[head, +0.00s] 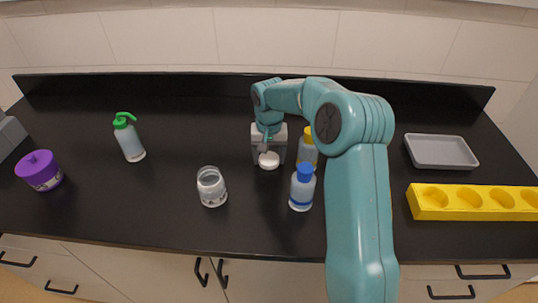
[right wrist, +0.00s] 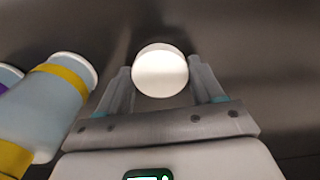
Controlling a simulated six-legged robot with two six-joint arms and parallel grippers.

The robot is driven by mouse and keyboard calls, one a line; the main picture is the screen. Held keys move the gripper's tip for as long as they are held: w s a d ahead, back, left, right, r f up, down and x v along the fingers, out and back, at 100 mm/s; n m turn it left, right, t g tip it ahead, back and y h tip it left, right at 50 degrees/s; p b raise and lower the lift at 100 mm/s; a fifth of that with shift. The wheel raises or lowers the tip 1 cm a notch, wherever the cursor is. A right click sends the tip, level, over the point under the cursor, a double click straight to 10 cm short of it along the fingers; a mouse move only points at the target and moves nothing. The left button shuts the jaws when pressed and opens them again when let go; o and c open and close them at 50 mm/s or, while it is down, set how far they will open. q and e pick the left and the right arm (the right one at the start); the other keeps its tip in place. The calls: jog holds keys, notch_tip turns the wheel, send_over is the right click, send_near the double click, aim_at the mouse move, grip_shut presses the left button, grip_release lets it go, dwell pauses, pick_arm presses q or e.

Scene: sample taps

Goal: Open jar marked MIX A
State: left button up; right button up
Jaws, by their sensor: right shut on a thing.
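A clear glass jar (head: 212,188) stands open at the front middle, with a pale label I cannot read. My right gripper (head: 268,158) is low over the counter behind and right of the glass jar, shut on a white round thing (head: 268,161). In the right wrist view this white round thing (right wrist: 160,70) sits between the two fingers. My left gripper is not in view.
A blue-capped bottle (head: 302,188) and a yellow-capped bottle (head: 308,150) stand close right of my right gripper. A green-topped pump bottle (head: 129,138) stands at left. A grey tray (head: 440,152) and a yellow rack (head: 432,204) lie at right. The counter between the purple and glass jars is clear.

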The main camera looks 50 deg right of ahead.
aim_at(269, 158)
jog(key=shift+f, duration=0.2)
jog(key=o, duration=1.2)
jog(key=shift+c, duration=0.2)
notch_tip(269, 158, up, 12)
jog(key=shift+r+p, duration=0.25)
jog(key=shift+p, duration=0.05)
